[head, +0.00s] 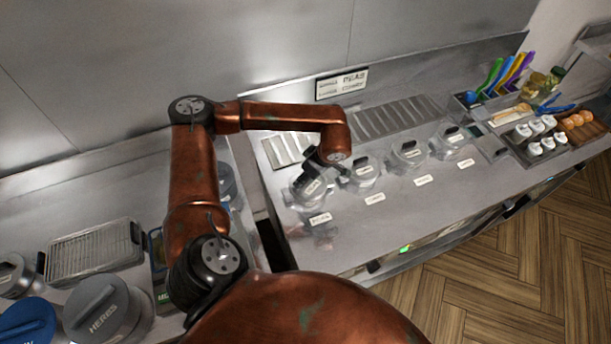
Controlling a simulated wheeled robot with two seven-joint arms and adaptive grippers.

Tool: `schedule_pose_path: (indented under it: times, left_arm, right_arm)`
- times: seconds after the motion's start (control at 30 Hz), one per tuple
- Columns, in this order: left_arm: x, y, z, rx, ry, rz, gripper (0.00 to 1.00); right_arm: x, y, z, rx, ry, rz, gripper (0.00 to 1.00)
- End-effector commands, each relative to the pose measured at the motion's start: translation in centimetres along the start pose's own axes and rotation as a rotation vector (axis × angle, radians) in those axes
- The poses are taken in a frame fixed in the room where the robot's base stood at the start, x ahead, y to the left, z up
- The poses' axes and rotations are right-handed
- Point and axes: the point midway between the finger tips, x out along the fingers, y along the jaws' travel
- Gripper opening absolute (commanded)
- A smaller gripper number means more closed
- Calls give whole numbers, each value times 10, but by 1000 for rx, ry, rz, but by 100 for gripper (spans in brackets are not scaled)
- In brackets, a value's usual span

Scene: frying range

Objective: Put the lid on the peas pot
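Several steel pots stand in a row on the counter, each with a small label in front. The leftmost pot (311,192) is under my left gripper (318,168), which comes down over its top with its dark fingers close to the pot's top. I cannot tell whether the fingers touch or grip a lid there. The other pots (361,176), (408,155) and (450,142) stand to the right with dark handle-like parts on top. The pot labels are too small to read, so I cannot tell which is the peas pot. My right gripper is out of view.
A sign (342,84) with several words stands at the back. A tin marked HERBS (103,313), a blue lid (27,322) and a wire-topped tray (95,250) are at left. Colourful utensils (505,75) and a tray of white cups (540,135) are at right. The counter front is clear.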

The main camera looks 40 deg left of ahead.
Motion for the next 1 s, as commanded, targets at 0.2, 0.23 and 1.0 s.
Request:
schedule_pose_path:
  times: [0.2,0.23,1.0]
  left_arm:
    - [0,0,0,0,0,0,15]
    - [0,0,0,0,0,0,15]
    - [0,0,0,0,0,0,79]
  right_arm:
    - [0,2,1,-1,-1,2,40]
    - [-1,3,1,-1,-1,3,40]
    - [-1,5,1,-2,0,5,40]
